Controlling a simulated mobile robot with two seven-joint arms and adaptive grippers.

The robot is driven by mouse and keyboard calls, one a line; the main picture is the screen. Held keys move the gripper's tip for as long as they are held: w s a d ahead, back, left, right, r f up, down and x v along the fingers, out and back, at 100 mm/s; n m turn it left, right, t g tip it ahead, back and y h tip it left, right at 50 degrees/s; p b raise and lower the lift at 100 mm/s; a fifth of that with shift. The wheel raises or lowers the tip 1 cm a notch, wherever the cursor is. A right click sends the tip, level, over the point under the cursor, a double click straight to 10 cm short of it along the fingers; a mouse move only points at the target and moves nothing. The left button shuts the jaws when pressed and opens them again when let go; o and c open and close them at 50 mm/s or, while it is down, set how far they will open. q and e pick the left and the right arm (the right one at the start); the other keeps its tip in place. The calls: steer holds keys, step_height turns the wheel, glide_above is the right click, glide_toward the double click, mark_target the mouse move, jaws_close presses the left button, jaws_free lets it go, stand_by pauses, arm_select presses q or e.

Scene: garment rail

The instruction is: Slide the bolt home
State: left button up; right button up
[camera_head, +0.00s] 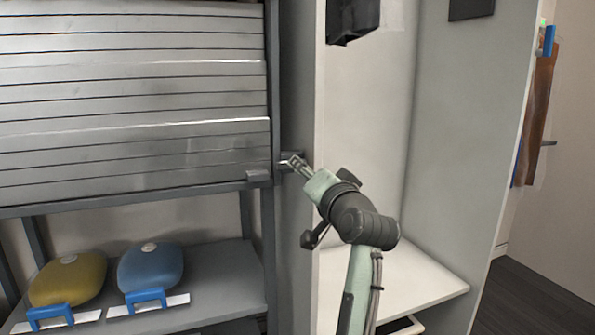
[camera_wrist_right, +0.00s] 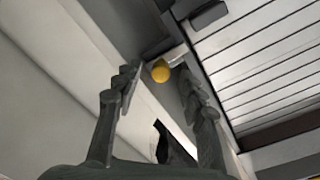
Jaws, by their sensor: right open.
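The bolt (camera_wrist_right: 175,57) shows in the right wrist view as a short pale bar in a dark housing, with a round yellow knob (camera_wrist_right: 160,72) on its end. In that view the knob appears between the tips of my right gripper (camera_wrist_right: 157,84), which is open; I cannot tell whether they touch it. In the head view my right gripper (camera_head: 292,164) is at the grey post beside the slatted shutter (camera_head: 130,95), and the knob is hidden there. The shutter's lower edge carries a small grey block (camera_head: 257,175). My left gripper is out of view.
A yellow rounded object (camera_head: 68,280) and a blue one (camera_head: 150,268) sit on the grey shelf (camera_head: 225,275) below the shutter. A pale open cabinet (camera_head: 370,110) stands right of the post, with a black item (camera_head: 352,18) at its top.

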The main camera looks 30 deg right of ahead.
steer(key=shift+w, duration=0.25)
jaws_close()
stand_by(0.4)
